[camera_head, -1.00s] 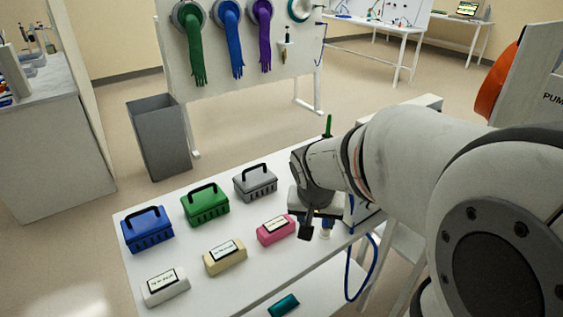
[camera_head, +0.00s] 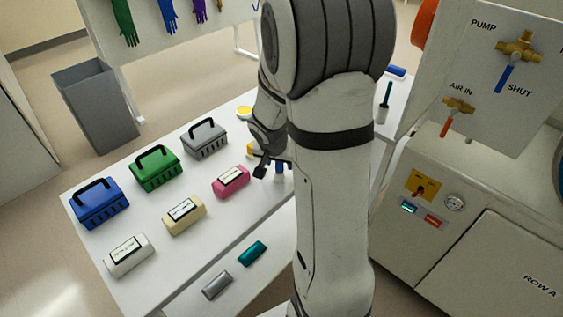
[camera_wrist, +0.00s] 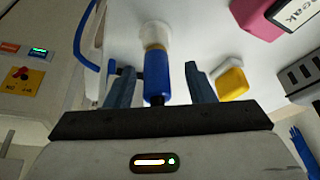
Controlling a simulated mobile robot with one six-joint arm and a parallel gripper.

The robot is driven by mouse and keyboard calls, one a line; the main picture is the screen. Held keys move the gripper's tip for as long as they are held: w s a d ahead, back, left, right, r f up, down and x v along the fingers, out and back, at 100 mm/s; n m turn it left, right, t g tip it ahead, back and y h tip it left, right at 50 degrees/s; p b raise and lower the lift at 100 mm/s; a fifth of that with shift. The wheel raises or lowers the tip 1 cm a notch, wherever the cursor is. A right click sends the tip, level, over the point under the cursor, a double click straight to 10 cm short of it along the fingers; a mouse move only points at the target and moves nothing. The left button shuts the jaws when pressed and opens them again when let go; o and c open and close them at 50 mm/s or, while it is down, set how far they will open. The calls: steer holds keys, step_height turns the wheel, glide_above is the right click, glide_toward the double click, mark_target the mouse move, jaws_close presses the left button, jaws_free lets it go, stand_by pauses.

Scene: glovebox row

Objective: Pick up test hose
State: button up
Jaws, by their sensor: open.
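In the wrist view a blue hose (camera_wrist: 82,42) curves down at the upper left. A blue cylindrical grip with a brass-coloured collar (camera_wrist: 158,72) stands between my gripper's fingers (camera_wrist: 160,78), with a white round piece at its far end. I cannot tell whether the hose joins it. The fingers are open, one on each side, with gaps showing. My arm hides much of that area.
The white table (camera_head: 150,220) carries blue, green and grey toolboxes (camera_head: 205,138) and white, cream and pink labelled blocks (camera_head: 231,181). A yellow block (camera_wrist: 232,82) sits close to my right finger in the wrist view. The valve cabinet (camera_head: 470,215) stands at the right.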

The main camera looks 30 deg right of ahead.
steer(key=shift+d+f, duration=0.1)
steer(key=shift+f, duration=0.3)
jaws_close()
